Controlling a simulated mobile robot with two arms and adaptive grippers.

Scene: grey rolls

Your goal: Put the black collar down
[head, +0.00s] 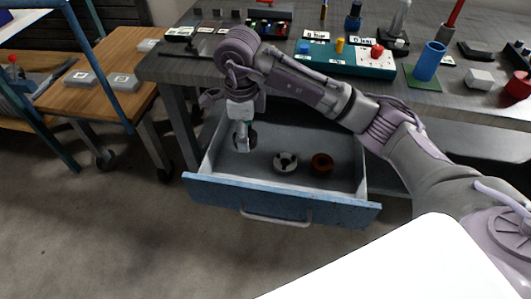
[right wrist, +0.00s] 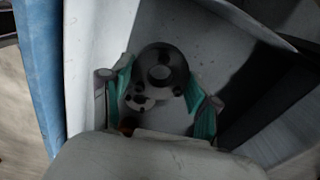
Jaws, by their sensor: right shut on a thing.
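The black collar (right wrist: 162,68) is between the green-padded fingers of my right gripper (right wrist: 163,95) in the right wrist view. In the head view my right gripper (head: 243,145) points down inside the open drawer (head: 290,203), at its left part, shut on the black collar (head: 252,138), which is mostly hidden by the fingers. A pale grey collar (head: 286,161) and a red-brown collar (head: 322,163) lie on the drawer floor to the right. I cannot tell whether the black collar touches the floor. My left gripper is not in view.
The drawer has a blue front with a handle (head: 275,220) and pale side walls. The workbench (head: 440,98) above it carries a teal board (head: 345,62), a blue cylinder (head: 429,61) and a red cylinder (head: 518,85). A wooden table (head: 110,65) stands at the left.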

